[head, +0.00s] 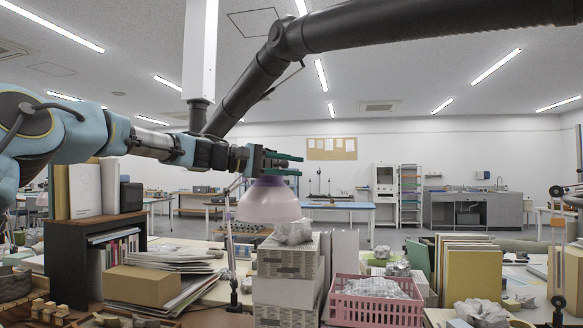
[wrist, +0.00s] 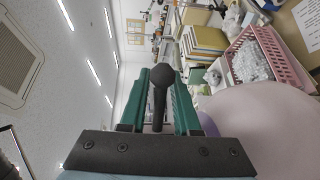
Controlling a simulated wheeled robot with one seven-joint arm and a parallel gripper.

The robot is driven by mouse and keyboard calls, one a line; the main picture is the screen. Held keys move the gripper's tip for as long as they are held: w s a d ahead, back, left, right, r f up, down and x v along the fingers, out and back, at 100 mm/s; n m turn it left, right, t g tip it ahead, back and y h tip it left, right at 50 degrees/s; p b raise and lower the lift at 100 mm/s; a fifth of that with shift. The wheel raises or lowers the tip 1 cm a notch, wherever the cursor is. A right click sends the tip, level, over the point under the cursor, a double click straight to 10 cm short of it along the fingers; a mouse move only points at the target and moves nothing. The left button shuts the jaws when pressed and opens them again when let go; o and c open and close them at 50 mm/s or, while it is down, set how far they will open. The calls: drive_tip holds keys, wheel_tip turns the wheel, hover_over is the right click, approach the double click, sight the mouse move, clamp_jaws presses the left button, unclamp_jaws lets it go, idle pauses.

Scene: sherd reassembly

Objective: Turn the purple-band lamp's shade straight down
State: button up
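The purple-band lamp's pale pink shade (head: 268,205) hangs just below my gripper (head: 287,165) in the head view. Its mouth faces mostly downward, and any slight tilt is hard to judge. Its jointed stand (head: 231,255) rises left of it, with a purplish part near the top. In the wrist view the shade (wrist: 265,135) fills the lower right, with a bit of purple (wrist: 208,123) beside the finger. A dark round-ended handle (wrist: 160,78) lies between my green fingers (wrist: 161,95) and fills the narrow gap. The fingers look shut on it. Its joint to the shade is hidden.
Stacked boxes (head: 285,275) with a crumpled lump on top stand under the shade. A pink basket (head: 374,305) and folders (head: 470,265) are to the right. A dark shelf (head: 85,255) and piled papers are left. Another lamp stand (head: 557,255) is far right.

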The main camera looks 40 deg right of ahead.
drive_tip(key=shift+o, duration=0.8)
drive_tip(key=b+v, duration=0.3)
drive_tip(key=v, duration=0.7)
drive_tip(key=shift+w+a, duration=0.25)
drive_tip(key=shift+a, duration=0.1)
